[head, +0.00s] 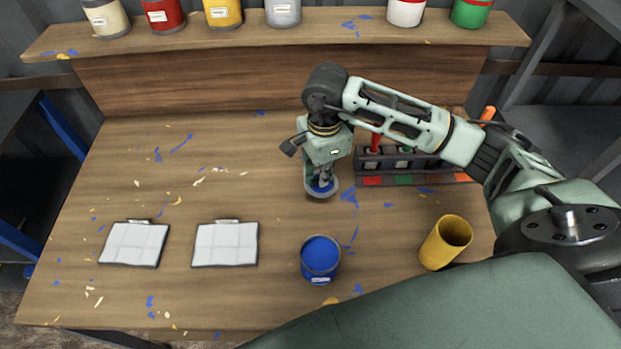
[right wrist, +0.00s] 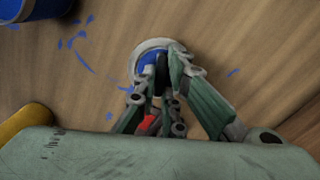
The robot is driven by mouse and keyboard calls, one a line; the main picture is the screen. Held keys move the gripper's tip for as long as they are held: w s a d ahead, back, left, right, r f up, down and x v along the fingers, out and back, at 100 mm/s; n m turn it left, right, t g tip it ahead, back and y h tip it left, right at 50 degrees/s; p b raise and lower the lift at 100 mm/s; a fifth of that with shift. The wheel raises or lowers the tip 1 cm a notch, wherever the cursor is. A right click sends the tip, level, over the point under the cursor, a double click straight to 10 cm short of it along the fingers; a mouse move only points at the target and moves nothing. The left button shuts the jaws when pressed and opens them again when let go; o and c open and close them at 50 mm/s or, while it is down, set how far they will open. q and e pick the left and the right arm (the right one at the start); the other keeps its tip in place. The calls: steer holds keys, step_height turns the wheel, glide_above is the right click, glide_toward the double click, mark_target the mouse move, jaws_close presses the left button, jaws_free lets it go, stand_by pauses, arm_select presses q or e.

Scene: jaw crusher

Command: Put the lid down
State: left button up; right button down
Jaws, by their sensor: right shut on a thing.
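The lid (head: 331,192) is a round disc with a grey rim and blue paint on it. It is under my right gripper (head: 322,180), near the middle of the bench. My right gripper is shut on the lid and points down. The lid (right wrist: 142,50) also shows in the right wrist view, partly hidden behind the fingers (right wrist: 163,75). I cannot tell whether the lid touches the bench. The open can of blue paint (head: 320,260) stands nearer the front, and part of it (right wrist: 32,14) shows in the right wrist view. My left gripper is not in view.
A tool rack (head: 420,166) stands right of the gripper. A yellow cup (head: 446,242) is at the front right. Two white panels (head: 134,244) (head: 226,244) lie at the front left. Several cans line the back shelf (head: 300,36). The bench (head: 230,140) left of the gripper is mostly clear.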

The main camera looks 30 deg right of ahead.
mark_target(311, 184)
steer(key=shift+w+a+f, duration=0.35)
steer(key=shift+w, duration=0.2)
steer(key=shift+w+a+f, duration=0.3)
steer(key=shift+w+f, duration=0.05)
steer(key=shift+w, duration=0.15)
steer(key=shift+w+a+f+p, duration=0.15)
steer(key=shift+w+f+p, duration=0.05)
steer(key=shift+f+p, duration=0.1)
step_height(311, 184, down, 3)
steer(key=shift+f+p, duration=0.1)
steer(key=shift+p, duration=0.5)
steer(key=shift+f, duration=0.3)
steer(key=shift+f+b, duration=0.25)
steer(key=shift+b, duration=0.05)
steer(key=c, duration=1.8)
jaws_free()
steer(key=shift+r, duration=0.1)
steer(key=shift+c, duration=0.2)
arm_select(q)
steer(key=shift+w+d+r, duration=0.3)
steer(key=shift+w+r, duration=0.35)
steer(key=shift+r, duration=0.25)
